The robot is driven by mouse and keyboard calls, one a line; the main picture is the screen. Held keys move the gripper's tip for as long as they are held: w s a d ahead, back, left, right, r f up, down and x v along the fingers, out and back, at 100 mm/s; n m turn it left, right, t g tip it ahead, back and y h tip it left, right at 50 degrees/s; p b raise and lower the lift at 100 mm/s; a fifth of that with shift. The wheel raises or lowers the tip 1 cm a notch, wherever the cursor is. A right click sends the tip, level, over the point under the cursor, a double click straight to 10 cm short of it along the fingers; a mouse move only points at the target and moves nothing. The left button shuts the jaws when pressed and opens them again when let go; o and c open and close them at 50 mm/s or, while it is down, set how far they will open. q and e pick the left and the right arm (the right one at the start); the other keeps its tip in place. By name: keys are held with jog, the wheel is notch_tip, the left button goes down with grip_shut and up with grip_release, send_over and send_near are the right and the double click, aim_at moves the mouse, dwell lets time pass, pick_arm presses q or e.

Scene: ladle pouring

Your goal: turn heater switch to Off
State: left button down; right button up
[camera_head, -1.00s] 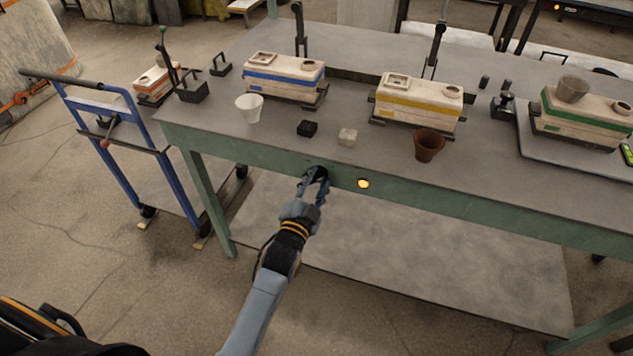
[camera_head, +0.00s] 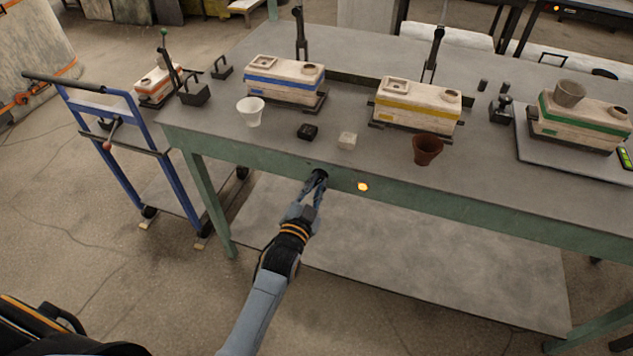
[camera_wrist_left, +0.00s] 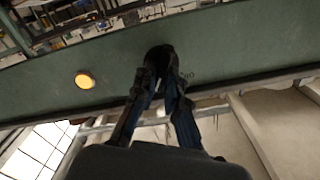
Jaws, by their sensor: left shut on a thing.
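The heater switch (camera_wrist_left: 160,54) is a dark knob on the green front rail of the table. In the left wrist view my left gripper (camera_wrist_left: 162,75) is shut on it, and the fingers hide part of it. Small lettering shows on the rail just right of the fingertips; I cannot tell the knob's setting. In the head view the left gripper (camera_head: 319,177) reaches the rail from below, left of the glowing orange lamp (camera_head: 362,187). The lamp (camera_wrist_left: 85,80) is also lit in the left wrist view. My right gripper is not in view.
On the table (camera_head: 240,145) stand a white cup (camera_head: 250,112), a brown cup (camera_head: 426,151), and moulds with blue (camera_head: 284,79), yellow (camera_head: 416,104) and green (camera_head: 580,123) bands. A blue cart (camera_head: 120,150) is at the left. The floor before the table is clear.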

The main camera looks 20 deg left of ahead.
pick_arm(q)
jog(key=n+p, duration=0.1)
jog(key=n, duration=0.2)
jog(key=shift+r+n+p, duration=0.15)
jog(key=shift+n+p, duration=0.15)
jog(key=shift+n, duration=0.1)
jog(key=shift+a+f+n+p, duration=0.15)
jog(key=shift+n+p, duration=0.25)
jog(key=shift+n, duration=2.45)
jog(key=shift+a+f+n+p, duration=0.15)
jog(key=shift+n+p, duration=0.25)
jog(key=shift+n, duration=2.45)
jog(key=shift+r, duration=0.1)
jog(key=c, duration=1.4)
grip_release()
